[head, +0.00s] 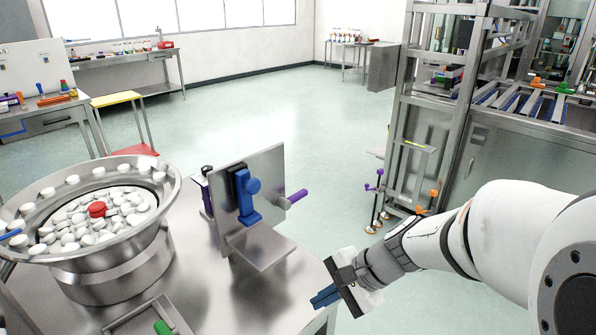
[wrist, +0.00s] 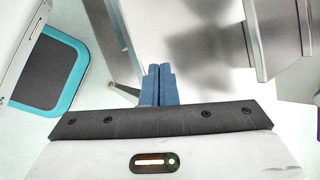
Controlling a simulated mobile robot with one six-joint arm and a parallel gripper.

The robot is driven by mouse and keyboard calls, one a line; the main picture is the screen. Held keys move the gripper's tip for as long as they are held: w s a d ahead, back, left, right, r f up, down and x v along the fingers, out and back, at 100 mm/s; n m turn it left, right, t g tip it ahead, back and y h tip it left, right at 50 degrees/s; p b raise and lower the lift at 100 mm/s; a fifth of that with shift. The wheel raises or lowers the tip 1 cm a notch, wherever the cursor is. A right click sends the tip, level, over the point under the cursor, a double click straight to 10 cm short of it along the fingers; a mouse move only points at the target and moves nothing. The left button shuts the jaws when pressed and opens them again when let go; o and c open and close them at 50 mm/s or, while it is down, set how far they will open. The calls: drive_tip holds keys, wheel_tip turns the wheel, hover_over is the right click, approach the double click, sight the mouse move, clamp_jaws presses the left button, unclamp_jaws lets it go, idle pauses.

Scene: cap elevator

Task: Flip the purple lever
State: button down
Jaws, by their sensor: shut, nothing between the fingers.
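The purple lever (head: 296,197) sticks out to the right from the side of an upright metal plate (head: 262,185) on the steel table. The lever cannot be made out for certain in the wrist view.
A metal bowl feeder (head: 111,270) full of white caps and one red cap (head: 97,210) stands left on the table. A small tray (head: 150,318) is at the front. A metal frame machine (head: 450,130) stands at the right. Open floor lies behind the table.

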sight(294, 199)
drive_tip(key=w+r+m+t+y+p, duration=0.1)
drive_tip(key=w+m, duration=0.1)
drive_tip(key=w+r+m+t+y+p, duration=0.1)
drive_tip(key=w+m, duration=0.2)
drive_tip(key=w+r+m+t+y+p, duration=0.1)
drive_tip(key=w+m, duration=0.2)
drive_tip(key=shift+a+r+t, duration=0.2)
drive_tip(key=shift+r+t, duration=0.05)
drive_tip(key=shift+t, duration=0.05)
drive_tip(key=w+d+r+m+t+p, duration=0.1)
drive_tip(key=w+d+m+t+p, duration=0.1)
drive_tip(key=w+d+m+t, duration=0.2)
drive_tip(key=w+m+t, duration=0.1)
drive_tip(key=w+m, duration=0.2)
drive_tip(key=m, duration=0.1)
drive_tip(key=shift+w+d+h, duration=0.3)
drive_tip(key=shift+w+d, duration=0.05)
drive_tip(key=shift+d, duration=0.05)
drive_tip(key=w+a+p, duration=0.3)
drive_tip(key=w+a, duration=0.3)
drive_tip(key=shift+w+a+r, duration=0.35)
